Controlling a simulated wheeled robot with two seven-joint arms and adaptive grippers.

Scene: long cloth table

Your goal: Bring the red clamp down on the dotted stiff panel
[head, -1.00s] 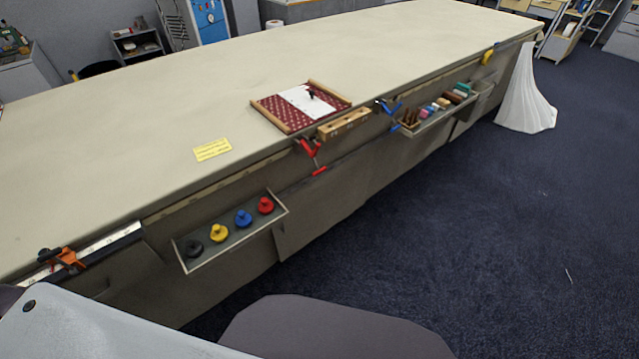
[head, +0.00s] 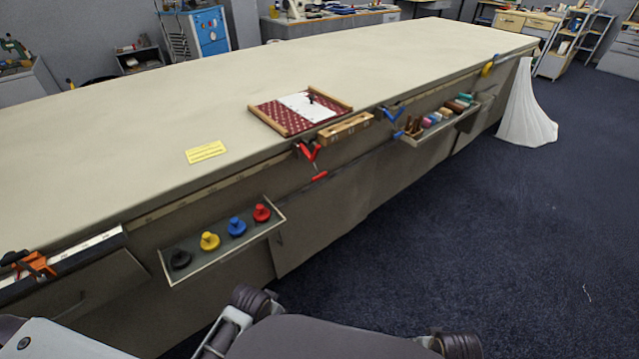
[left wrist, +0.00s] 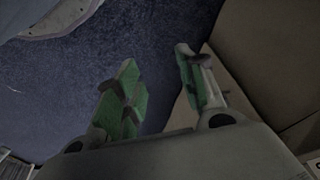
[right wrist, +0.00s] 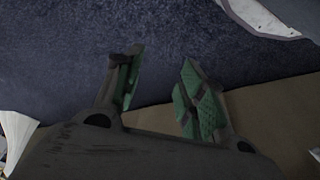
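The red clamp (head: 309,151) sits on the table's front edge, its red handle hanging below on a dark bar. The dotted stiff panel (head: 271,116) is dark red with pale dots and lies on the table just behind the clamp. Wooden strips run along two of its sides, and a white sheet with a small black piece covers part of it. I cannot tell whether the clamp touches the panel. My left gripper (left wrist: 157,60) is open and empty in the left wrist view. My right gripper (right wrist: 162,58) is open and empty in the right wrist view. Both are away from the clamp.
The long cloth table (head: 130,135) is mostly clear. A yellow note (head: 206,151) lies on it. A tray of coloured knobs (head: 228,247), a wooden rack (head: 345,129), a blue clamp (head: 392,115) and a filled tray (head: 440,127) line the front. Floor at right is free.

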